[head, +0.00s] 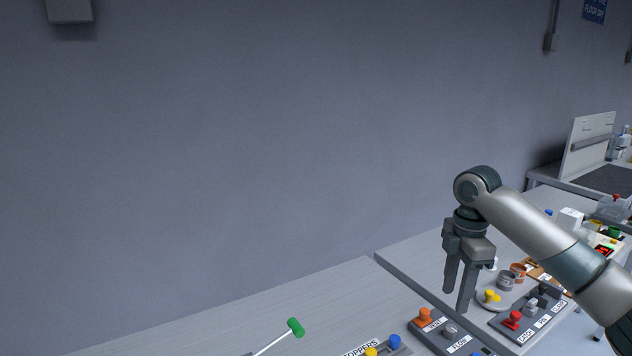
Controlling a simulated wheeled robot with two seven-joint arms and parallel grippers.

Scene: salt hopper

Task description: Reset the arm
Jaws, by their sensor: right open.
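My right gripper (460,297) hangs at the right of the head view with its two fingers pointing down. The fingers are apart and nothing shows between them. It is above the bench, close to a control panel with an orange knob (425,316); I cannot tell whether it touches anything. My right arm comes in from the right edge, bent at the joint above the gripper. My left gripper is not in view.
A panel with a red knob (513,319) lies right of the gripper. A yellow knob (491,296) sits on a round plate behind it. A green-tipped lever (295,327) rises at the front. The left part of the bench (230,317) is bare.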

